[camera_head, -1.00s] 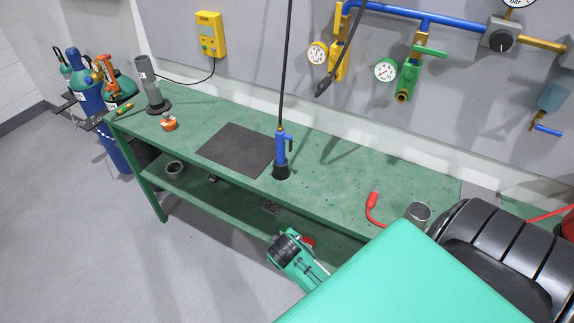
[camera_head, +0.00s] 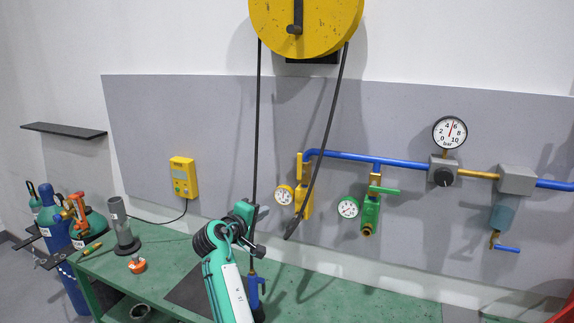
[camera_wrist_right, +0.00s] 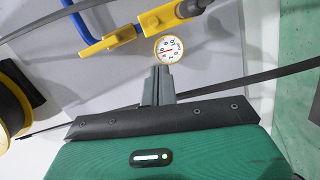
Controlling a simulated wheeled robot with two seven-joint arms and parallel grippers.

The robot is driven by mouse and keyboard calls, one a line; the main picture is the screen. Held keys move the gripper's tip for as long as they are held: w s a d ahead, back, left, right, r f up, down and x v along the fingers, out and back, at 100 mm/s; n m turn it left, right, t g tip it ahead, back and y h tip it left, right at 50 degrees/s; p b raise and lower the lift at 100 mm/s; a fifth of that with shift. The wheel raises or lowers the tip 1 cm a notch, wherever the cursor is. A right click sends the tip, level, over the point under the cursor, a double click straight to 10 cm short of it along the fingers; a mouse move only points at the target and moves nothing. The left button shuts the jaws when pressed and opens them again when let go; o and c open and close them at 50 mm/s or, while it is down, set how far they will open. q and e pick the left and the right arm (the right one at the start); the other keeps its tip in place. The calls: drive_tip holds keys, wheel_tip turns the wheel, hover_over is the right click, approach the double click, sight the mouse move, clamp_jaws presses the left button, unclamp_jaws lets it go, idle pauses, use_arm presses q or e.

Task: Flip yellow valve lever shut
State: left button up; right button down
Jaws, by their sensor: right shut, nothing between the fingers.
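The yellow valve (camera_head: 306,203) hangs from the left end of the blue pipe on the grey wall panel. Its yellow lever (camera_head: 299,167) points up, along the pipe's vertical run. In the right wrist view the lever (camera_wrist_right: 108,42) shows at upper left, beside the valve body (camera_wrist_right: 160,18). My right gripper (camera_head: 252,207) is raised above the bench, left of the valve. In its wrist view its fingers (camera_wrist_right: 159,72) are shut and empty, pointing toward the round gauge (camera_wrist_right: 168,49). They look apart from the lever. My left gripper is out of view.
A black cable (camera_head: 328,130) loops from the yellow reel (camera_head: 305,22), passing close to the valve; a cable crosses behind my fingers in the wrist view. A green valve (camera_head: 370,213) is right of the yellow one. The green bench (camera_head: 330,300) lies below.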

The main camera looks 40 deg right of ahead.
drive_tip(key=w+r+g+h, duration=0.1)
drive_tip(key=w+r, duration=0.3)
drive_tip(key=r, duration=0.7)
drive_tip(key=shift+d+r+n+h, duration=0.15)
drive_tip(key=shift+d+n+h, duration=0.2)
drive_tip(key=shift+h, duration=0.25)
drive_tip(key=shift+a, duration=0.1)
